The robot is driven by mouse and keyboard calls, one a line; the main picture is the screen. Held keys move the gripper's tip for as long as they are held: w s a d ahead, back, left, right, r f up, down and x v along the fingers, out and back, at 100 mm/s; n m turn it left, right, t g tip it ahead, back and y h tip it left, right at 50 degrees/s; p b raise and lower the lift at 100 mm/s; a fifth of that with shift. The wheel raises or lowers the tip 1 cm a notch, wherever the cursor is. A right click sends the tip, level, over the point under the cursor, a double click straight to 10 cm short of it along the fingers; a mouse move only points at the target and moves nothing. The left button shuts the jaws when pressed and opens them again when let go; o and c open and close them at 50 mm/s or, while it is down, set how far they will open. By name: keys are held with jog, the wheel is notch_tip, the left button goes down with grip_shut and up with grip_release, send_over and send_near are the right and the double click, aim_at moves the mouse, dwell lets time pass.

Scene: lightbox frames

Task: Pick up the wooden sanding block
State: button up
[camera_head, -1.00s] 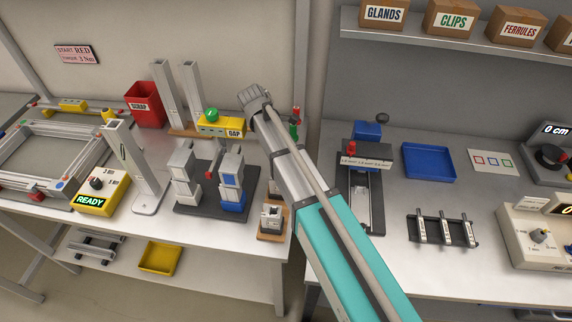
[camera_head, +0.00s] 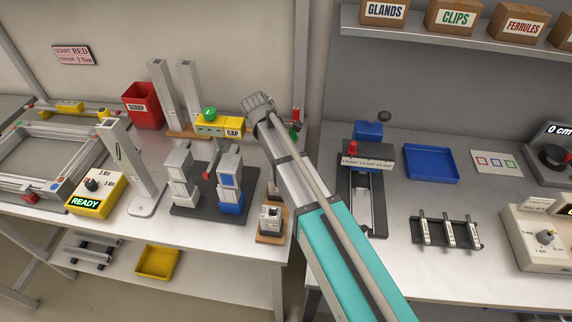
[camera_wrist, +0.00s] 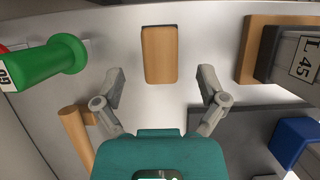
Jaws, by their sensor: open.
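The wooden sanding block (camera_wrist: 159,58) shows in the wrist view as a small tan upright rectangle with a dark edge, lying on the pale bench top. My gripper (camera_wrist: 160,78) is open. Its two grey fingers stand one to each side of the block's near end, with clear gaps; I see no contact. In the head view my arm hides the block and the gripper fingers; only the wrist end shows over the left bench.
In the wrist view, a green knob-shaped part (camera_wrist: 45,60) and a wooden handle (camera_wrist: 77,137) lie left. A grey piece marked L 45 (camera_wrist: 292,58) on a wooden base and a blue block (camera_wrist: 297,140) are right.

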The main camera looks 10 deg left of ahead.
jog(key=shift+b+x, duration=1.2)
jog(key=shift+x, duration=0.45)
jog(key=c, duration=1.3)
jog(key=shift+o, duration=0.2)
jog(key=shift+r, duration=0.1)
notch_tip(320, 180, up, 10)
jog(key=p, duration=1)
